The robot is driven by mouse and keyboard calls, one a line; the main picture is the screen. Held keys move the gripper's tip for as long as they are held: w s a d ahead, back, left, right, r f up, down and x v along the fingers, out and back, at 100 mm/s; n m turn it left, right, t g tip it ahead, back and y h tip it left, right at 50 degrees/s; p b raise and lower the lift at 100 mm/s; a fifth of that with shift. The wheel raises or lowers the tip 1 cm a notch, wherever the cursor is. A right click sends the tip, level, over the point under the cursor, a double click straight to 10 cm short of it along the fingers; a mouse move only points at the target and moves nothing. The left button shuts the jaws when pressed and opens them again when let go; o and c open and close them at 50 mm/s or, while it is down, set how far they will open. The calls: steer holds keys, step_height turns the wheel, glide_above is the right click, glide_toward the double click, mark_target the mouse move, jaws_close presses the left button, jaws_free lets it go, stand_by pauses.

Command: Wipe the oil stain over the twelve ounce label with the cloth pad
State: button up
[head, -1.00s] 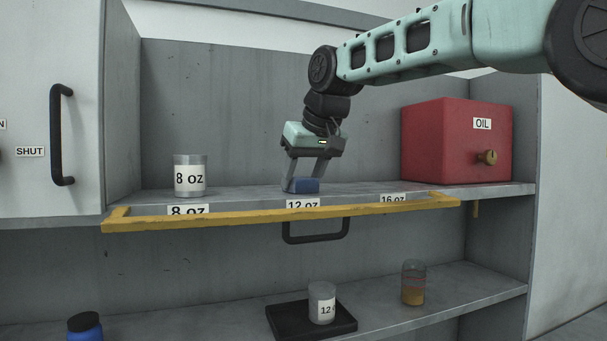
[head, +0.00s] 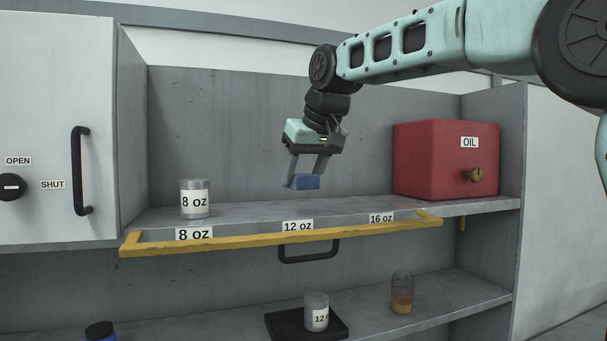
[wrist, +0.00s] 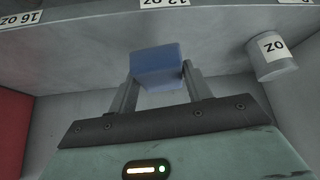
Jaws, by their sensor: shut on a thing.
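My gripper (head: 305,172) is shut on the blue cloth pad (head: 306,182) and holds it in the air above the upper shelf. The pad also shows between the fingers in the wrist view (wrist: 157,66). The 12 oz label (head: 297,226) is on the front of the shelf, below the pad, and its text is readable in the head view. I cannot make out an oil stain on or around it. In the wrist view only part of the 12 oz label (wrist: 165,3) shows at the top edge.
A yellow rail (head: 255,240) runs along the shelf front. An 8 oz cup (head: 195,200) stands left and a red OIL box (head: 430,160) right on the upper shelf. Below are a 12 oz cup (head: 316,307) on a black tray (head: 283,325) and a glass with amber liquid (head: 402,295).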

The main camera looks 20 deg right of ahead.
steer(key=shift+r+p, duration=0.85)
steer(key=shift+r, duration=0.55)
